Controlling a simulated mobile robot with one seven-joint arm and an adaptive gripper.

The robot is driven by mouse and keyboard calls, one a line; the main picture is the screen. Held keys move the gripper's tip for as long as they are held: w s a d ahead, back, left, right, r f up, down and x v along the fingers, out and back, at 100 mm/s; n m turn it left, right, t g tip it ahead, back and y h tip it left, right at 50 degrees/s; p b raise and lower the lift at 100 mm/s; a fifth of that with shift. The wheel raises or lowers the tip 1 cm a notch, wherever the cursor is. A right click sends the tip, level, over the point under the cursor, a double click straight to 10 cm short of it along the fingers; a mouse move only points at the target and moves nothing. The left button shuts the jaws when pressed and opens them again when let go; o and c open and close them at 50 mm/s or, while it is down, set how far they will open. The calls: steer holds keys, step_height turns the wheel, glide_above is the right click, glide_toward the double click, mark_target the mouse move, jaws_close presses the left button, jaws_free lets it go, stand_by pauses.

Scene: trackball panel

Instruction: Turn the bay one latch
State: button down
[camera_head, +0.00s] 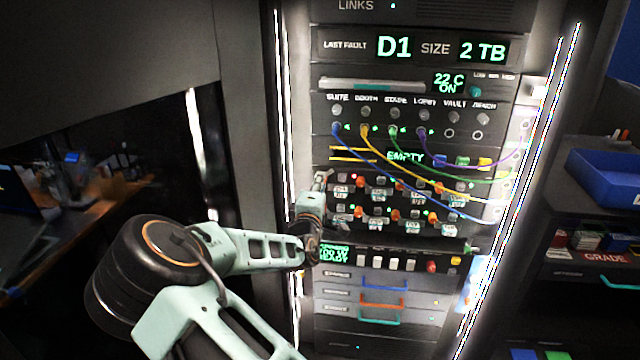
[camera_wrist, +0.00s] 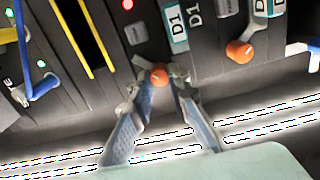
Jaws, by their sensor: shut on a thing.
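A bank of drive bays with orange latches and small labels runs in two rows across the rack in the head view. My gripper (camera_head: 322,180) is at the left end of the upper row, in front of the panel. In the wrist view my gripper (camera_wrist: 159,84) has its two fingertips on either side of an orange latch (camera_wrist: 159,73), shut on it. Labels reading D1 (camera_wrist: 174,20) are near this latch. Another orange latch (camera_wrist: 240,51) is free to the right. In the head view my gripper hides the held latch.
Blue, yellow, green and purple cables (camera_head: 450,175) hang across the panel above and in front of the bays. A display reading EMPTY (camera_head: 406,157) is above the rows. Switches (camera_head: 378,262) and drawers with coloured handles (camera_head: 382,302) are below.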

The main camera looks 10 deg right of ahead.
steer(key=shift+n, duration=0.3)
stand_by(0.4)
steer(key=c, duration=1.8)
jaws_free()
steer(key=shift+c, duration=0.2)
steer(key=shift+s, duration=0.1)
steer(key=v, duration=1.2)
